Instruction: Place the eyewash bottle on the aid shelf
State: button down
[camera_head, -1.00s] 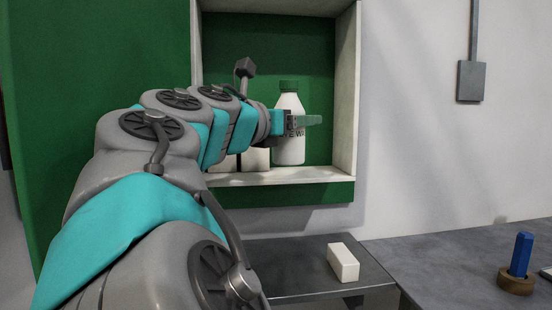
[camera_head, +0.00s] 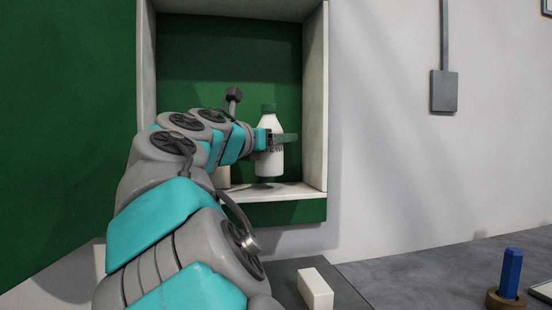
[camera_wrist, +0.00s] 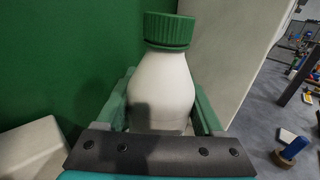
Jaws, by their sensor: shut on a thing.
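The eyewash bottle (camera_head: 269,158) is white with a green cap.
A white box (camera_head: 221,178) stands on the shelf left of the bottle, mostly hidden by my arm. Below are a white block (camera_head: 315,288) on a dark surface and a blue peg in a brown ring (camera_head: 510,277). The shelf's right wall is close to the bottle.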

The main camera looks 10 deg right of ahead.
aim_at(276, 152)
jog(key=shift+f+b, duration=1.6)
jog(key=shift+b, duration=0.3)
jog(key=shift+r, duration=0.1)
jog(key=shift+r, duration=0.1)
jog(key=shift+c, duration=1.5)
grip_release()
jog(key=v, duration=0.7)
jog(key=shift+s+a+p, duration=0.2)
jog(key=shift+s+p, duration=0.05)
jog(key=shift+p, duration=0.15)
